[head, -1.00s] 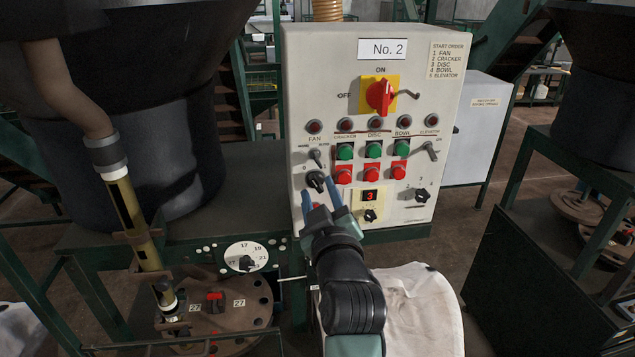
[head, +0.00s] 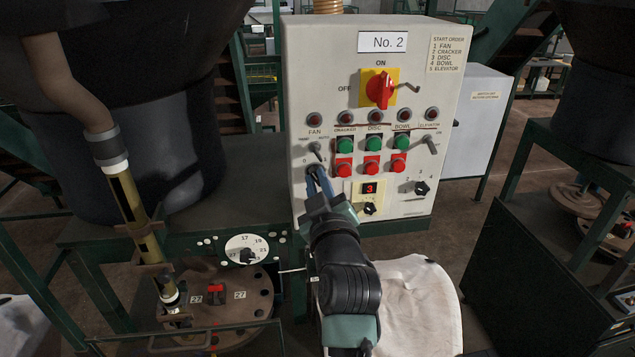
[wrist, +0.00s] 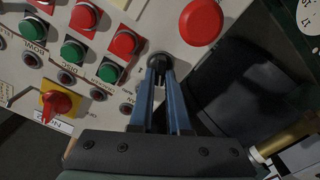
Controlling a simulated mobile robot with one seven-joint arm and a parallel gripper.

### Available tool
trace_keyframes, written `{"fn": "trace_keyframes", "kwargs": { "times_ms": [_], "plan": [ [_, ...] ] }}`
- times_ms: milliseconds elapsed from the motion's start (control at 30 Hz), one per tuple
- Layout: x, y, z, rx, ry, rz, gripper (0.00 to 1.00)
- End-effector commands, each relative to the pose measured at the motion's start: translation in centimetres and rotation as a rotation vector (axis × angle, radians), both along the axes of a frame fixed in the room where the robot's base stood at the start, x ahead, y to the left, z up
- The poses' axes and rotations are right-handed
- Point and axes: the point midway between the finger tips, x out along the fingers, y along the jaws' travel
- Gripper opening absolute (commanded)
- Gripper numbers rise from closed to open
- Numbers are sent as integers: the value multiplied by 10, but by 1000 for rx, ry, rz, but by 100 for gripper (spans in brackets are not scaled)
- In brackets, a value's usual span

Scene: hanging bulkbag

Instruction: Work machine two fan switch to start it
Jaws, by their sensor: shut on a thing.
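The No. 2 control panel (head: 440,90) stands upright in front of me, with a red main switch (head: 380,88) on a yellow plate at its top. The FAN column is at the panel's left, with a lamp (head: 314,119), a small toggle (head: 316,148) and a black rotary knob below it. My gripper (head: 318,176) is shut on this black rotary knob, whose body is mostly hidden by the fingers in the head view. In the wrist view the knob (wrist: 159,62) shows between the two blue fingertips (wrist: 160,78). The FAN lamp looks dark red.
Green buttons (head: 373,144) and red buttons (head: 371,166) lie close right of my gripper. A large red button (wrist: 201,22) is close by in the wrist view. A white bag (head: 415,300) lies below, right of my arm. A dial (head: 246,249) sits at the lower left.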

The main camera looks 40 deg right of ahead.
Motion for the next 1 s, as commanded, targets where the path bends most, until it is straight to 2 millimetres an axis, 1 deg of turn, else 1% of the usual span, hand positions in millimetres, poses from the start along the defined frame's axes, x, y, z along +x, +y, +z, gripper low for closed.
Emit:
{"fn": "trace_keyframes", "kwargs": {
  "times_ms": [267,467,1000],
  "plan": [
    [0,0,0,25,-15,1,0],
    [0,-1,0,107,-65,0,0],
    [-2,-3,0,522,-320,0,0]
  ]
}}
